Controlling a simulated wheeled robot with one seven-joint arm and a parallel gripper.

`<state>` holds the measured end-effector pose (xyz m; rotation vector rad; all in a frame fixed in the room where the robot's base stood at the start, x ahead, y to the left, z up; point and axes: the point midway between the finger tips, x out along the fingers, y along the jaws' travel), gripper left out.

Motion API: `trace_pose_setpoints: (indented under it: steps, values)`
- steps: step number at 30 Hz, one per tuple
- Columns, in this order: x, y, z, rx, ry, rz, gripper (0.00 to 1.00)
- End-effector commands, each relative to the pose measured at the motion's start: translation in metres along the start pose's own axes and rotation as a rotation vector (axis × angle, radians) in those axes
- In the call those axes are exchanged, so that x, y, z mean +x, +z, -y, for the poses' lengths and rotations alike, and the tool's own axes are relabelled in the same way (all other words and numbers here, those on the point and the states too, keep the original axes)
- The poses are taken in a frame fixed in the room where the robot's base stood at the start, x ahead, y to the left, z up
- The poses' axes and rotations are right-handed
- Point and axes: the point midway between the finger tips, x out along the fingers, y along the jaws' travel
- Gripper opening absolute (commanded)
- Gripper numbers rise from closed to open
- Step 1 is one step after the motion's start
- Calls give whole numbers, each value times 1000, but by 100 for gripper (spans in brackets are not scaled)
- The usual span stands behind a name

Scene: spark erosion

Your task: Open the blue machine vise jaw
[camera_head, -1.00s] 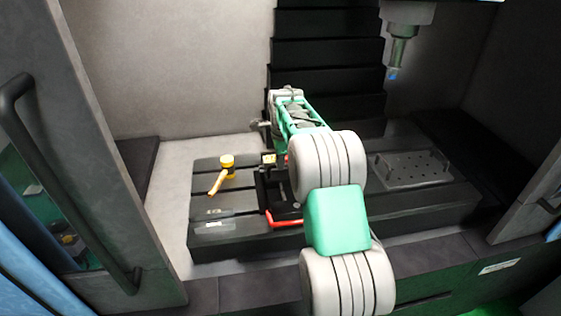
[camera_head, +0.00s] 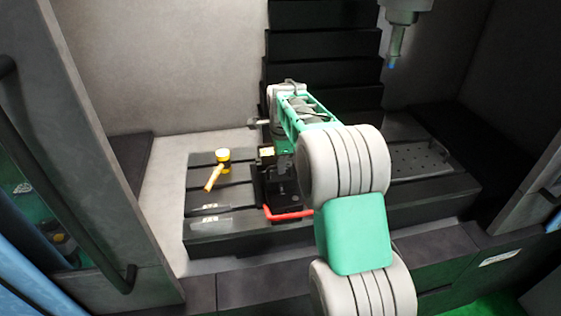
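A dark vise (camera_head: 280,187) with a red handle bar (camera_head: 287,214) along its front stands on the slotted black machine table (camera_head: 215,238). I see no blue on it. My arm crosses in front and hides its right side. My arm's grey wrist (camera_head: 287,92) is above and behind the vise. A grey piece of my arm's end, which I take for part of my gripper (camera_head: 259,122), sticks out to the left near the vise's far end. The fingertips are too small and hidden to tell whether they are open or touch anything.
A yellow-headed mallet (camera_head: 216,168) lies on the table left of the vise. A perforated plate (camera_head: 418,160) is on the right. A spindle head (camera_head: 397,40) hangs at the upper right. Door frames (camera_head: 95,150) flank the opening.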

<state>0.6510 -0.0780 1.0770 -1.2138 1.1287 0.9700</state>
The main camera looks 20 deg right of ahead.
Motion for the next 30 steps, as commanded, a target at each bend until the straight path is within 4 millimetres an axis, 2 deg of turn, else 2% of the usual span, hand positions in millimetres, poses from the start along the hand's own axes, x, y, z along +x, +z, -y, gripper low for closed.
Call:
trace_pose_setpoints:
  steps: [8,19,22,30]
  values:
    - [-6,0,1,0,-2,0,34]
    - [-72,0,0,0,-3,0,34]
    - [-78,0,0,0,0,0,34]
    - [-78,0,0,0,0,0,34]
